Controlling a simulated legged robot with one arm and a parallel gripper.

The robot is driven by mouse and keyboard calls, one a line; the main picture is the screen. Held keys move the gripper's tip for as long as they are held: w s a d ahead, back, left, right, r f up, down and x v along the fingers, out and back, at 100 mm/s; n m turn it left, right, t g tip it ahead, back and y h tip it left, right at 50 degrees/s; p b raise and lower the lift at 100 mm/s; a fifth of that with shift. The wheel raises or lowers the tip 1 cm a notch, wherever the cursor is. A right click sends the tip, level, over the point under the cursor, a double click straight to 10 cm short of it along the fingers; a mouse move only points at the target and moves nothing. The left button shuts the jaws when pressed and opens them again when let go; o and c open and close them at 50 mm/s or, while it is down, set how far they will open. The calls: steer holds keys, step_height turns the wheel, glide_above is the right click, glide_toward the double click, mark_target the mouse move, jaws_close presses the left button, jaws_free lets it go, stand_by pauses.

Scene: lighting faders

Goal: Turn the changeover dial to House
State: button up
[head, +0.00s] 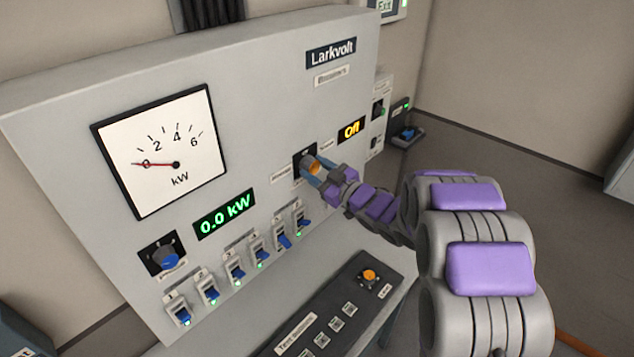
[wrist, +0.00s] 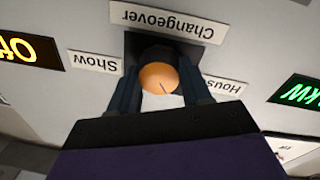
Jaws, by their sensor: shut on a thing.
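The changeover dial (head: 313,167) is an orange-faced round knob on a dark plate, on the right part of the grey panel. In the wrist view the dial (wrist: 159,78) shows upside down, with the Changeover label (wrist: 168,21), the Show label (wrist: 94,62) on the left and the House label (wrist: 226,86) on the right. My gripper (wrist: 160,88) is shut on the dial, one dark finger on each side. A thin dark line on the orange face runs toward the lower right there. The lit display (head: 351,130) beside the dial reads Off.
The panel carries a kW meter (head: 164,150) with its needle at 0, a green 0.0 kW readout (head: 225,214), a blue knob (head: 168,260) and a row of blue switches (head: 238,272). A sloped console (head: 331,318) with an orange knob (head: 369,275) lies below my arm.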

steer(key=n+b, duration=0.3)
steer(key=b, duration=0.1)
steer(key=shift+f+n, duration=0.2)
steer(key=shift+n, duration=0.2)
steer(key=shift+r+n+b, duration=0.15)
steer(key=shift+n+b, duration=0.3)
steer(key=shift+n, duration=0.15)
steer(key=o, duration=0.6)
steer(key=shift+o, duration=1.4)
steer(key=shift+w, duration=0.25)
steer(key=shift+o, duration=0.9)
steer(key=shift+s+a, duration=0.1)
steer(key=shift+a, duration=0.1)
steer(key=shift+d, duration=0.1)
